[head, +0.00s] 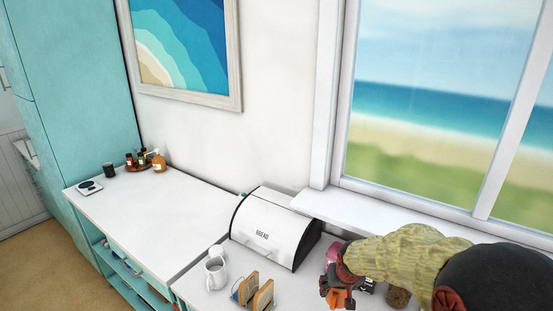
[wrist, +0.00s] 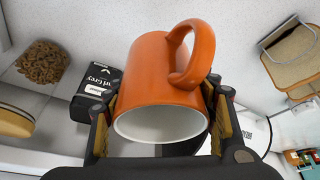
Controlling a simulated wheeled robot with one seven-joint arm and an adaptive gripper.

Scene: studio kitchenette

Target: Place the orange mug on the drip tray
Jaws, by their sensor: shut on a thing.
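The orange mug (wrist: 155,70) fills the middle of the wrist view. Its handle is at the upper right, and its open rim with a white inside faces the camera. My gripper (wrist: 160,118) is shut on it, with a finger on each side of the mug's body. In the head view my gripper (head: 335,277) is over the right part of the counter, beside the bread bin, and a bit of the orange mug (head: 338,299) shows below it. I cannot make out a drip tray with certainty in either view.
A white bread bin (head: 268,229), a toast rack with bread (head: 262,298) and white mugs (head: 215,275) stand near my gripper. A black tea packet (wrist: 97,92) and a jar of brown bits (wrist: 42,63) are close by. The left counter (head: 155,215) is mostly clear.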

